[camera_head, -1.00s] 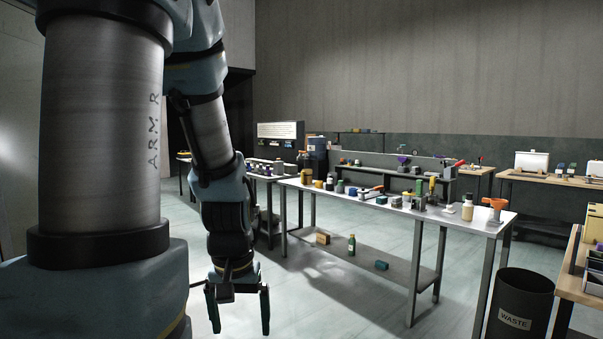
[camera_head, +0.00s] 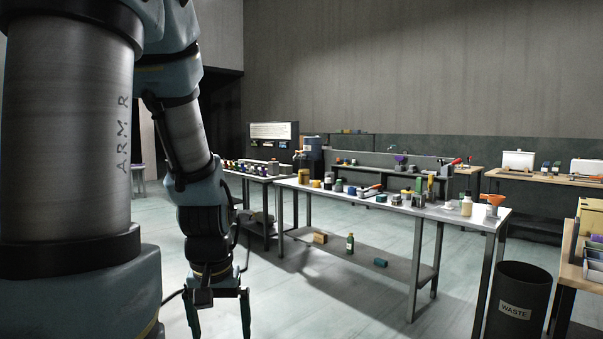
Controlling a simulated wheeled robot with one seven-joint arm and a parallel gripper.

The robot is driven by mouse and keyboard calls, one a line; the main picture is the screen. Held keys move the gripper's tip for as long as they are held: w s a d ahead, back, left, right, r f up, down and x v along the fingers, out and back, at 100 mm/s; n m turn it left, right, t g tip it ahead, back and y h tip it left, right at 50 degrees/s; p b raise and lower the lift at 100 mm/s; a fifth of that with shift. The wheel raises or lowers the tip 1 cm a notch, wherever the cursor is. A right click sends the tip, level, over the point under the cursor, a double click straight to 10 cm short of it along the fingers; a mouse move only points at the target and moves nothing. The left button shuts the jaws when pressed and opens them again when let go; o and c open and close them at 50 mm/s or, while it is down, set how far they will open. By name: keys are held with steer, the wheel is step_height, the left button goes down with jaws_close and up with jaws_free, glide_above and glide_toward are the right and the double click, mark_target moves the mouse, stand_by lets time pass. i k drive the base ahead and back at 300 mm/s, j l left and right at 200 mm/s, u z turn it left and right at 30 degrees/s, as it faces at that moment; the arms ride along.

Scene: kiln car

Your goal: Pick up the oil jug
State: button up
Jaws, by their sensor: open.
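My gripper (camera_head: 220,325) hangs at the bottom left, pointing down with its two fingers apart and nothing between them. It is well in front and to the left of the metal workbench (camera_head: 450,215). I cannot tell which item, if any, is the oil jug; everything is small and far away.
A black waste bin (camera_head: 517,300) stands at the bench's right front, with a wooden table (camera_head: 570,275) at the right edge. Another crowded table (camera_head: 262,179) is behind to the left. Further benches line the back wall. The floor (camera_head: 310,300) before the workbench is open.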

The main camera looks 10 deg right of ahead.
mark_target(303, 175)
steer(key=i+l+z, duration=0.1)
steer(key=i+l, duration=0.15)
steer(key=i, duration=0.25)
steer(key=i+l, duration=0.25)
steer(key=i, duration=0.3)
steer(key=i+l+z, duration=0.15)
steer(key=i, duration=0.35)
steer(key=i+l+z, duration=0.1)
steer(key=i+l, duration=0.15)
steer(key=i, duration=0.3)
steer(key=i+l, duration=0.1)
steer(key=i, duration=0.4)
steer(key=i+u, duration=0.2)
steer(key=i, duration=0.25)
steer(key=i+u, duration=0.2)
steer(key=i, duration=0.3)
steer(key=i+u, duration=0.2)
steer(key=i, duration=0.25)
steer(key=i+l+u, duration=0.2)
steer(key=i, duration=0.3)
steer(key=i+l+u, duration=0.15)
steer(key=i, duration=0.3)
steer(key=i+z, duration=0.3)
steer(key=i, duration=1.15)
steer(key=i+l+z, duration=0.1)
steer(key=i+l, duration=0.1)
steer(key=i, duration=0.05)
